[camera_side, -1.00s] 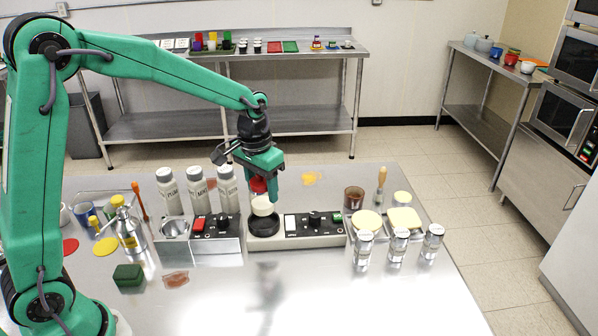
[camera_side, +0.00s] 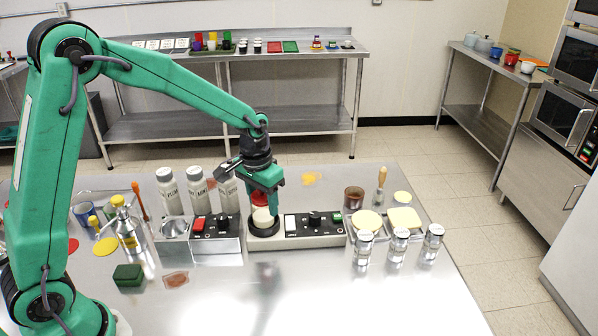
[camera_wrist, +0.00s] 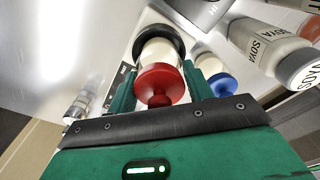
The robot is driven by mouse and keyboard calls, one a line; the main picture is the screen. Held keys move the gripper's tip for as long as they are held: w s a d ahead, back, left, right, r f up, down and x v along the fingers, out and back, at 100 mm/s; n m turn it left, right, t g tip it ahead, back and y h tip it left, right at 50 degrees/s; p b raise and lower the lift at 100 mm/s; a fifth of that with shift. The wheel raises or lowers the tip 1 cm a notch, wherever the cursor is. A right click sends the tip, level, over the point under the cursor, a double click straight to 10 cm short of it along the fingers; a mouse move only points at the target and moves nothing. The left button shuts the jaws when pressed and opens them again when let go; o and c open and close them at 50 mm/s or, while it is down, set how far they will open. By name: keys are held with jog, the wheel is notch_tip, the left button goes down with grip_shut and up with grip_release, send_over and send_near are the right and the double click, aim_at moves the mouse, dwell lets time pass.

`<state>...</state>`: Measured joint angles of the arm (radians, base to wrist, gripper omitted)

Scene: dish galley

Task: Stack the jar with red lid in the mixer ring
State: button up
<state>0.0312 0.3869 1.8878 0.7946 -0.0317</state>
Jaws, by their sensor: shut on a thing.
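The jar with red lid has a cream body (camera_side: 263,216) and a red lid (camera_wrist: 160,84). It is upright between the fingers of my gripper (camera_side: 264,204), which is shut on it. The black mixer ring (camera_side: 264,231) is at the left end of a pale base, directly under the jar. In the wrist view the ring (camera_wrist: 160,33) shows around the jar's far end. The jar's lower end is at or inside the ring; its seating depth is hidden.
White labelled bottles (camera_side: 197,190) stand close behind left. A box with a red switch (camera_side: 210,225) is left of the ring. Clear jars with lids (camera_side: 398,245) stand to the right. A blue-lidded item (camera_wrist: 221,85) is close beside the jar.

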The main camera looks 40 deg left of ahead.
jog(key=shift+f, duration=0.35)
jog(key=o, duration=1.2)
jog(key=r, duration=1.2)
jog(key=shift+s, duration=0.4)
jog(key=shift+r, duration=0.35)
jog(key=shift+s, duration=0.1)
